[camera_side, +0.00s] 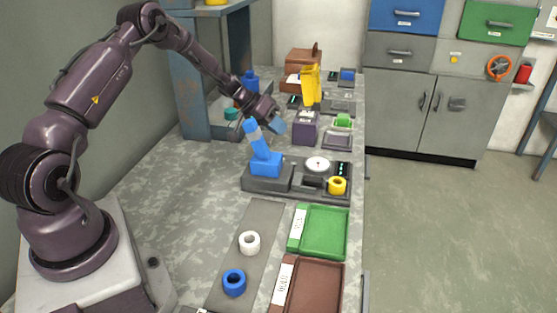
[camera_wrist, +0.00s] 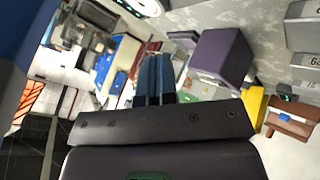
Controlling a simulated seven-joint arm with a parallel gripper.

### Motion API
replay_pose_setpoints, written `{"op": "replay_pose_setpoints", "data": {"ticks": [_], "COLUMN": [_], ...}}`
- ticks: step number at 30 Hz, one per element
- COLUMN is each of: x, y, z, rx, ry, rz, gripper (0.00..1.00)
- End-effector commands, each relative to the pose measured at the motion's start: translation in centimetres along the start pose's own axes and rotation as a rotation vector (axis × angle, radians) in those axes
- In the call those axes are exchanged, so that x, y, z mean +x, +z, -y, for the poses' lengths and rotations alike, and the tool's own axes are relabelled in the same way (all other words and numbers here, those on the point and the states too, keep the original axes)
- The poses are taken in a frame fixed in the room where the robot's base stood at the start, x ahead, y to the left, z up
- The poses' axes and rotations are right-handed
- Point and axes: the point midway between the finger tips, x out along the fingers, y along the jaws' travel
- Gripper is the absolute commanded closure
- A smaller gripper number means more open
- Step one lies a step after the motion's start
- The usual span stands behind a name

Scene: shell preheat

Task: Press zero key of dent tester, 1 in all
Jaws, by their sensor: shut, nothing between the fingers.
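A dark base (camera_side: 275,185) with a blue upright arm (camera_side: 263,148), a white round dial or plate (camera_side: 318,163) and a small green-lit panel (camera_side: 343,170) stands on the bench in the side view; it looks like the dent tester. I cannot make out which part is its zero key. A yellow ring (camera_side: 337,186) sits at its front right corner. My gripper (camera_side: 279,126) is above and behind the base, near the top of the blue arm, apart from the dial. In the wrist view its blue fingers (camera_wrist: 154,80) are together and empty.
In front lie a green tray (camera_side: 322,230), a brown tray (camera_side: 312,288), a white ring (camera_side: 249,243) and a blue ring (camera_side: 234,283). The bench left of the base is clear.

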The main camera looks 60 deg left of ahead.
Motion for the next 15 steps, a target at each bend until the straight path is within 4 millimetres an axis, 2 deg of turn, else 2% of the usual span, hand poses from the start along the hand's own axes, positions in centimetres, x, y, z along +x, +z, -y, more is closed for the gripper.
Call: {"op": "replay_pose_setpoints", "data": {"ticks": [6,15], "x": [2.3,4.2], "y": [1.7,3.0], "z": [1.7,3.1], "rx": [-0.003,0.0], "ry": [0.0,-0.001], "rz": [0.001,-0.001], "gripper": [1.0,1.0]}}
